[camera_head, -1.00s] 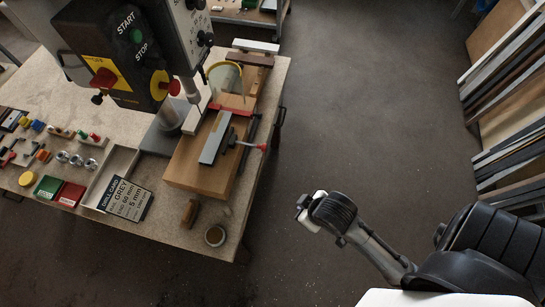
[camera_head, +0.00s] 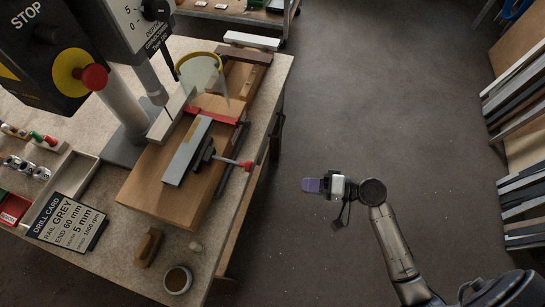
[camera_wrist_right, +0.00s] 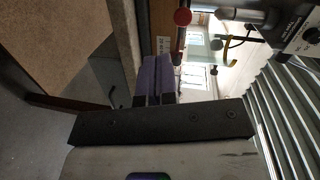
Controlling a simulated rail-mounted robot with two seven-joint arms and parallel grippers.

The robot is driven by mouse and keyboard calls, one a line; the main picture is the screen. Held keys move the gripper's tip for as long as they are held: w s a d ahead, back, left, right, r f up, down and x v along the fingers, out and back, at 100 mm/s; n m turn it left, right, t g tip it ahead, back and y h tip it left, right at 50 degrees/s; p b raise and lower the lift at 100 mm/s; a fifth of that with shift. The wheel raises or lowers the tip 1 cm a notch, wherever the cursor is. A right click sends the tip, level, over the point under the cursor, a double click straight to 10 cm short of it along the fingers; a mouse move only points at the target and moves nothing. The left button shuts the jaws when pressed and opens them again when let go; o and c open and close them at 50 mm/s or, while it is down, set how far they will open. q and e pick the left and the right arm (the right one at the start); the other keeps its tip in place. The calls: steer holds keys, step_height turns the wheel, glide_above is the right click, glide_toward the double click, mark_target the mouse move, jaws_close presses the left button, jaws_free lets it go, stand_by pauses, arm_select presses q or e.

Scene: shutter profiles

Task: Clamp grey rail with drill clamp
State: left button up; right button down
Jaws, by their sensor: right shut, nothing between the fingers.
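The grey rail (camera_head: 183,160) lies on the wooden block (camera_head: 150,190) of the drill station. The drill clamp (camera_head: 204,154) sits against the rail's right side, and its rod points right to a red handle (camera_head: 247,166). I cannot tell whether the clamp presses on the rail. My right gripper (camera_head: 306,185) is shut and empty, over the floor to the right of the handle and apart from it. Its purple fingers (camera_wrist_right: 155,78) are together in the right wrist view, with a red knob (camera_wrist_right: 182,17) beyond them. My left gripper is not in view.
The drill press (camera_head: 115,75) stands over the bench at the upper left. A drill card (camera_head: 66,222), a wooden brush-like piece (camera_head: 148,247) and a round cup (camera_head: 177,280) are near the front edge. Open floor lies right of the bench, with profile racks (camera_head: 520,200) at the far right.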

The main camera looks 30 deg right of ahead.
steer(key=r+m+t, duration=0.1)
steer(key=m+p, duration=0.2)
glide_toward(243, 164)
steer(key=f+x, duration=0.1)
steer(key=x, duration=0.4)
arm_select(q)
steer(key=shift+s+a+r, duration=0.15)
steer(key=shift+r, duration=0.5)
arm_select(e)
steer(key=shift+w+t, duration=0.1)
steer(key=shift+t, duration=0.3)
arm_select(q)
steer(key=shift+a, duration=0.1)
arm_select(e)
steer(key=x, duration=0.2)
steer(key=b+x, duration=0.1)
steer(key=x, duration=0.5)
steer(key=shift+r+b, duration=0.3)
steer(key=shift+b, duration=0.1)
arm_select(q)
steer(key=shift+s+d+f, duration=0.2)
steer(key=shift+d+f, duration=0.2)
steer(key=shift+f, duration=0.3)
arm_select(e)
steer(key=shift+f, duration=0.15)
steer(key=shift+d, duration=0.1)
